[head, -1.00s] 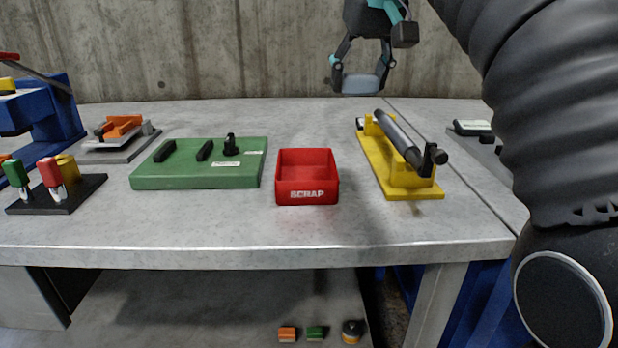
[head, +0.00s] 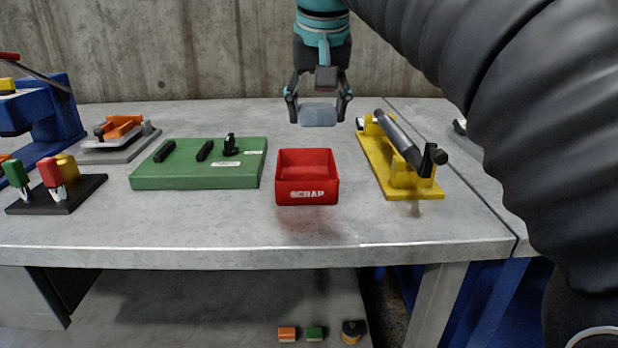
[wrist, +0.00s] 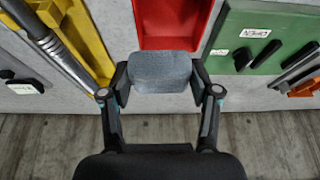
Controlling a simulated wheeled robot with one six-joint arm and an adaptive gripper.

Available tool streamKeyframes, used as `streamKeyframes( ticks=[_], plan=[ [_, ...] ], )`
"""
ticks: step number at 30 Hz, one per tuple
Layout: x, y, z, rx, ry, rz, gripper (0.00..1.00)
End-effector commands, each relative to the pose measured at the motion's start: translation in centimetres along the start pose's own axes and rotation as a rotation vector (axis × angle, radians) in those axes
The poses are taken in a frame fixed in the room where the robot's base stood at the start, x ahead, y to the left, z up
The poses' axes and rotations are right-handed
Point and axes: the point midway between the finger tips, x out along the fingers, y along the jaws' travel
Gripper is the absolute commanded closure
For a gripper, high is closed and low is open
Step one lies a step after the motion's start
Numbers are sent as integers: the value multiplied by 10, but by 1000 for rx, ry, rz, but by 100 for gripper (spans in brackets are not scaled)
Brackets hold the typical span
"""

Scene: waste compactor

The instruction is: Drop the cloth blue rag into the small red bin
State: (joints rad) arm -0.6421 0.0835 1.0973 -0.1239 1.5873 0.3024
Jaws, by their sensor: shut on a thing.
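The cloth blue rag (head: 318,115) is a small grey-blue block between the fingers of my gripper (head: 318,108). My gripper is shut on it and holds it in the air, in the head view above and behind the small red bin (head: 307,197). The bin is open-topped, marked SCRAP, and stands on the table. In the wrist view the rag (wrist: 160,72) sits between the fingertips (wrist: 160,84) and overlaps the near edge of the red bin (wrist: 172,22). No contact between rag and bin shows. The bin's inside looks empty where visible.
A green board (head: 200,180) with black parts lies left of the bin. A yellow fixture (head: 413,191) with a grey cylinder stands to the right. A black stand with coloured handles (head: 58,195) is far left. The table front (head: 300,240) is clear.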

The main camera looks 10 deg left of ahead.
Motion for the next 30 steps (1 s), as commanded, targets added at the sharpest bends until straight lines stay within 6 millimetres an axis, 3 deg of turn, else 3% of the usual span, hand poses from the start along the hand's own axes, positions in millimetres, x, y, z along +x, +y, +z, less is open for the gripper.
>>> streamKeyframes(
  ticks=[6, 19, 20, 22, 23, 30],
  plan=[
    [20, 0, 8, 0, 0, 0, 71],
    [23, 0, 10, 0, 0, 0, 71],
    [23, 0, 10, 0, 0, 0, 31],
    [23, 0, 10, 0, 0, 0, 14],
    [23, 0, 10, 0, 0, 0, 9],
    [23, 0, 10, 0, 0, 0, 9]
  ],
)
